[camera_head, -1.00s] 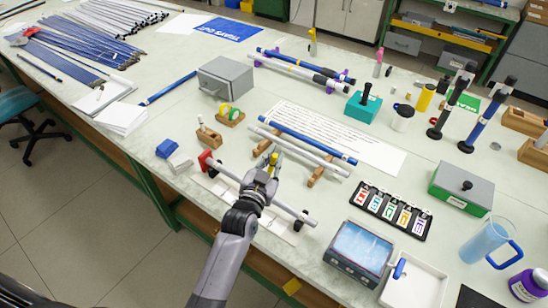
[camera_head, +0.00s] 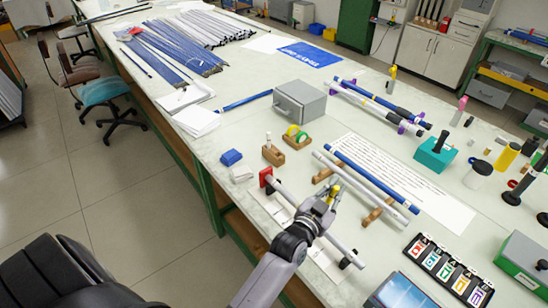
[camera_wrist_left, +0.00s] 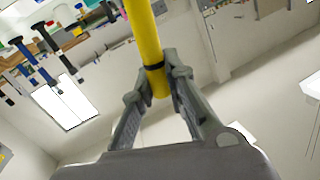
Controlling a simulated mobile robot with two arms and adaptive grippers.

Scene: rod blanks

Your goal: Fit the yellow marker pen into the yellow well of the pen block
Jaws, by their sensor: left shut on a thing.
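The yellow marker pen (camera_wrist_left: 148,35) is held in my left gripper (camera_wrist_left: 158,82). In the left wrist view it stands between the two fingers, with a dark band near its held end. In the head view my left gripper (camera_head: 332,196) is above the rod fixture near the table's front edge, and a little of the yellow pen (camera_head: 336,187) shows at its tips. A black holder with several coloured slots (camera_head: 447,272), one of them yellow, lies to the right, apart from the gripper; I cannot tell if it is the pen block. My right gripper is not in view.
Blue and white rods (camera_head: 372,179) lie on wooden supports just beyond the gripper. A grey box (camera_head: 299,101), small wooden blocks (camera_head: 273,154) and a teal block (camera_head: 436,153) stand farther back. A screen device (camera_head: 398,293) is at the bottom right. Table space left of the grey box is partly clear.

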